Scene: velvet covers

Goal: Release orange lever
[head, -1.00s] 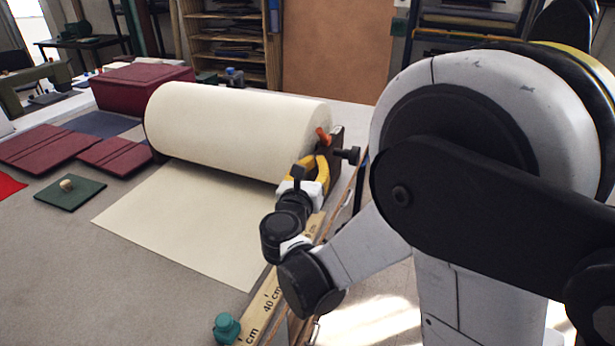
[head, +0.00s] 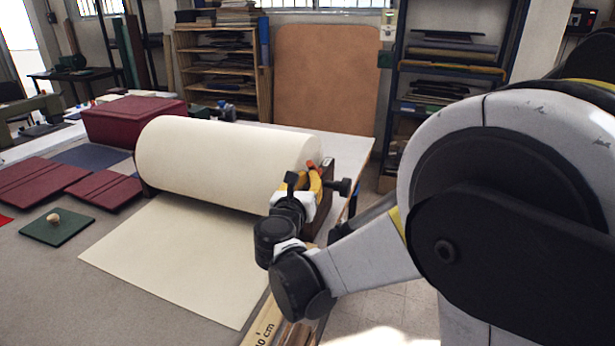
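The orange lever (head: 311,165) shows as a small bright tip at the right end of the large cream roll (head: 225,160), beside a dark end bracket (head: 328,178). My gripper (head: 314,182), with yellow and dark parts, is right at the lever, just below and in front of it. My wrist hides the lower part of the lever. Whether my fingers touch or grip it cannot be made out. A black knob (head: 341,187) sticks out of the bracket to the right.
A cream sheet (head: 175,255) runs from the roll over the table. A wooden ruler (head: 265,322) lies along the table's right edge. Dark red covers (head: 103,189), a dark red box (head: 130,119) and a green board (head: 57,228) lie left. Floor is open right of the table.

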